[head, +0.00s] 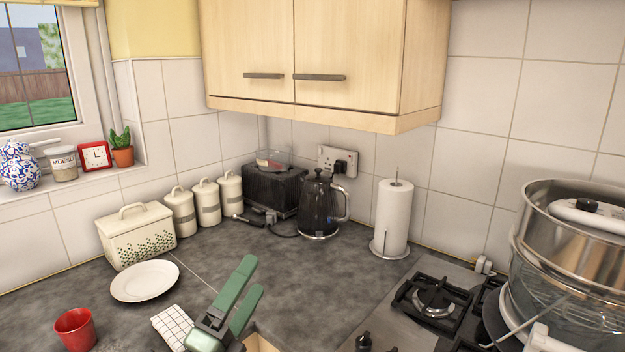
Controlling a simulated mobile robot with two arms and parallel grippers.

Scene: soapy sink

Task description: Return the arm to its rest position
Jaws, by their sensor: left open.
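My left gripper (250,287) shows in the lower middle of the head view, above the front part of the grey counter (260,264). Its two green fingers point up and to the right, with a gap between them. The gripper is open, and nothing shows between the fingers. Most of the left arm is outside the picture. My right gripper does not show.
A white plate (146,281), a red cup (75,328) and a checked cloth (172,325) lie left of the gripper. A kettle (318,208) and a paper towel roll (393,216) stand behind. A hob (425,310) and steel pots (570,250) are right. A wall cupboard (340,50) overhangs.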

